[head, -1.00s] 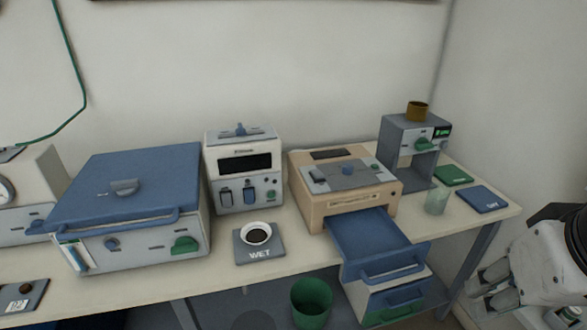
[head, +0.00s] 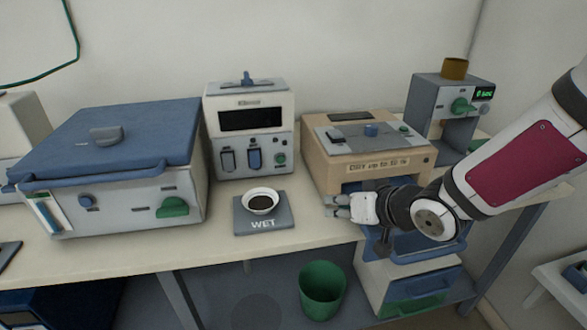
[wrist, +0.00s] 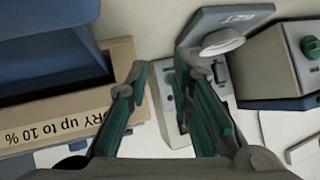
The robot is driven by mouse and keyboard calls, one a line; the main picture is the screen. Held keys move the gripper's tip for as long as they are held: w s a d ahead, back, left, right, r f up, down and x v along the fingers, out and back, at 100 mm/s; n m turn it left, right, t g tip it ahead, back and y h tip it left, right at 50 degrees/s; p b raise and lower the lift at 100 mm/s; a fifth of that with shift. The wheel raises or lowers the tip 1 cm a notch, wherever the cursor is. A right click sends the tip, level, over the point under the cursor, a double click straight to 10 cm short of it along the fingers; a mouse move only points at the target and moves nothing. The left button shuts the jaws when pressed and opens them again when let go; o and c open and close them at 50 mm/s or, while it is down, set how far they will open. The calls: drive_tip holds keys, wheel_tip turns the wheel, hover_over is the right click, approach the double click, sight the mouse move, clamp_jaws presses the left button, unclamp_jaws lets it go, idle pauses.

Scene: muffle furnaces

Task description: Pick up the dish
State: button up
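The dish (head: 260,201) is a small white bowl with dark contents. It stands upright on the grey mat marked WET (head: 265,224), in front of the white instrument. It also shows in the wrist view (wrist: 226,41), at the upper right beyond the fingers. My gripper (head: 335,205) is to the right of the dish, apart from it, in front of the tan oven. In the wrist view its two green-padded fingers (wrist: 160,72) are spread, with nothing held between them.
The tan oven (head: 366,161) has a blue drawer (head: 425,243) pulled out below my arm. A blue-lidded box (head: 110,140) stands left of the mat, and the white instrument (head: 247,122) behind it. A green bin (head: 323,287) stands below the table. Bare tabletop lies in front of the mat.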

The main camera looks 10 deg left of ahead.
sight(269, 190)
drive_tip(key=a+y+b, duration=0.1)
drive_tip(key=a+y, duration=0.1)
drive_tip(key=a, duration=0.1)
drive_tip(key=a+y+b, duration=0.1)
drive_tip(key=a+y, duration=0.1)
drive_tip(key=a, duration=0.1)
drive_tip(key=shift+w+f, duration=0.1)
drive_tip(key=shift+f, duration=0.05)
drive_tip(key=shift+w+a+y, duration=0.15)
drive_tip(key=shift+a+y, duration=0.15)
drive_tip(key=b+x, duration=0.5)
drive_tip(key=x, duration=0.8)
drive_tip(key=shift+w+d+f, duration=0.1)
drive_tip(key=shift+w+d, duration=0.1)
clamp_jaws()
